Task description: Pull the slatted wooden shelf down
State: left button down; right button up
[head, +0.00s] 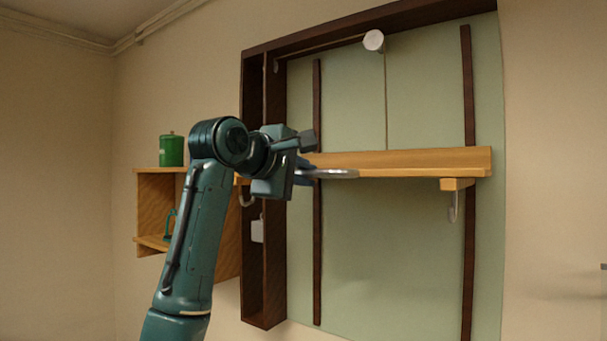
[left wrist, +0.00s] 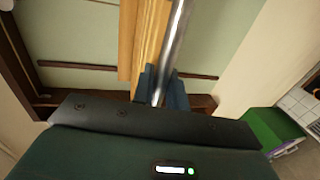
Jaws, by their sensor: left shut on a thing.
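The wooden shelf (head: 410,160) spans the pale green panel between two dark vertical rails, at about mid-height in the head view. It looks level; its left part is hidden behind my gripper. A metal bar (head: 338,173) runs along its front. My left gripper (head: 308,171) is at the bar's left part, with its fingers shut on it. In the left wrist view the bar (left wrist: 177,40) passes between the blue fingers (left wrist: 160,85), and the shelf's wood (left wrist: 145,40) lies beside it. Slats cannot be made out. My right gripper is not in view.
A dark wooden frame (head: 252,290) borders the panel at left and top. A white round knob (head: 374,41) hangs near the top. A bracket with a hook (head: 454,206) is under the shelf's right end. A small side shelf (head: 155,200) holds a green canister (head: 171,150).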

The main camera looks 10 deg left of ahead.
pick_arm(q)
jog(key=shift+f, duration=0.1)
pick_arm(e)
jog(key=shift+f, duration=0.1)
